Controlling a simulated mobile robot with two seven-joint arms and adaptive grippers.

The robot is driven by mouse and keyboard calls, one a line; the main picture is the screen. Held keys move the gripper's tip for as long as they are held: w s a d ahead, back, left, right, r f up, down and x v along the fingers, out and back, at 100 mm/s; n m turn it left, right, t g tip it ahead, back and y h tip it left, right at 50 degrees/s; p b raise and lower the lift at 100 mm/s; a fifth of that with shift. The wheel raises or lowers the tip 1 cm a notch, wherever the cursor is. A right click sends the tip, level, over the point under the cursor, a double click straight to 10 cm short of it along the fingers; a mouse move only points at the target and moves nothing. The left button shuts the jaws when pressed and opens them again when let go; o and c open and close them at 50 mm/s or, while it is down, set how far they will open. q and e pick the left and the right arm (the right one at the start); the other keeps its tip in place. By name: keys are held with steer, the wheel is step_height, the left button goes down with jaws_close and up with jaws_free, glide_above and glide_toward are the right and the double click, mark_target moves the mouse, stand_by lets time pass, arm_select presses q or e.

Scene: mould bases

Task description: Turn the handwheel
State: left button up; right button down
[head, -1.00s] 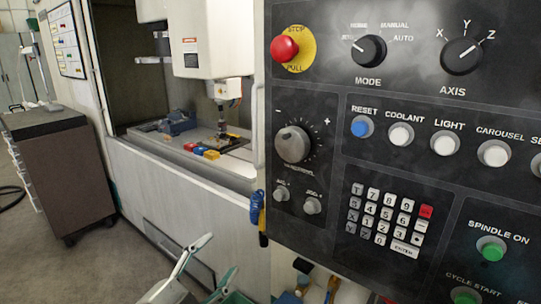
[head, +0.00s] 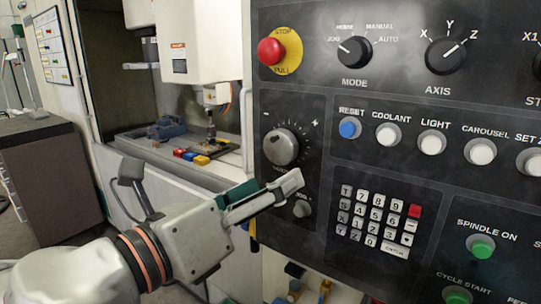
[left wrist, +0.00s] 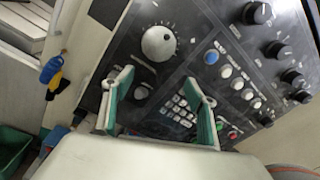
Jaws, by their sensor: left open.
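The handwheel (head: 282,147) is a round, pale grey knob on the black control panel, with a scale around it and minus and plus marks. It also shows in the left wrist view (left wrist: 158,42), beyond the fingers. My left gripper (head: 262,193) is below the handwheel, in front of the panel's lower left part, apart from the wheel. In the left wrist view its two teal-padded fingers (left wrist: 160,100) are spread with nothing between them. My right gripper is not in view.
The panel (head: 340,100) carries a red stop button (head: 271,51), mode knob (head: 354,52), axis knob (head: 445,56), a row of push buttons and a keypad (head: 378,222). A blue and yellow tool (left wrist: 52,75) hangs left of the panel. A machine enclosure stands behind left.

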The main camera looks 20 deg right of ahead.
mark_target(277, 151)
arm_select(q)
steer(key=a+r+m+t+y, duration=0.1)
steer(key=a+r+m+t, duration=0.15)
steer(key=m, duration=0.35)
steer(key=shift+g, duration=0.35)
steer(key=p+x, duration=0.1)
steer(key=x, duration=0.6)
steer(key=shift+w+a+r, duration=0.15)
steer(key=shift+a, duration=0.05)
steer(key=c, duration=1.1)
